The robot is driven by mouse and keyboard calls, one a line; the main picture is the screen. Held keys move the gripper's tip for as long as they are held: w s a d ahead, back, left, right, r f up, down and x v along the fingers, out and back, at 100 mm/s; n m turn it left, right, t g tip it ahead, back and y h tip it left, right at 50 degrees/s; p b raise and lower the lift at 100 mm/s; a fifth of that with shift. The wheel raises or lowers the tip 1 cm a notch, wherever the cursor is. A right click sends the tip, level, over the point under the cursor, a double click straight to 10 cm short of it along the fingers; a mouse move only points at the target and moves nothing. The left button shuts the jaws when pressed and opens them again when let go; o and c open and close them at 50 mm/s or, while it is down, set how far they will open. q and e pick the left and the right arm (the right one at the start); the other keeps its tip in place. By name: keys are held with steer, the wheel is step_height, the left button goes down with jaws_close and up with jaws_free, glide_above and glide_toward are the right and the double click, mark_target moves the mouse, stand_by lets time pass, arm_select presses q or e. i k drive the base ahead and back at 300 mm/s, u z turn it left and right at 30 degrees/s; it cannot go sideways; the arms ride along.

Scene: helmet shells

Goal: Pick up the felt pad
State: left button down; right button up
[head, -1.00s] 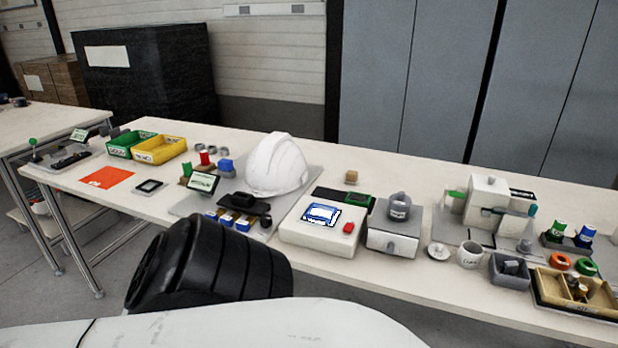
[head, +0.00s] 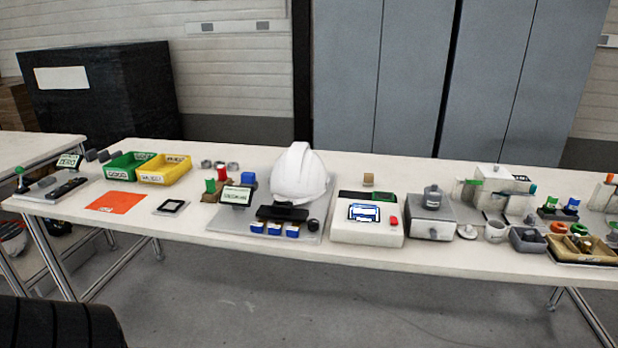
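I cannot tell for certain which thing is the felt pad. A thin orange sheet (head: 116,202) lies flat on the left part of the long table. To its right lies a small dark square piece with a pale edge (head: 171,207), also flat on the table. Nothing touches either one. Neither of my grippers is in view.
The long white table (head: 215,263) holds a green bin (head: 128,165), a yellow bin (head: 165,170), a white helmet shell (head: 300,174) and a white device with a screen (head: 367,233). More fixtures crowd its right side. Bare tabletop surrounds the orange sheet.

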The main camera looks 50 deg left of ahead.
mark_target(368, 178)
steer(key=u, duration=1.9)
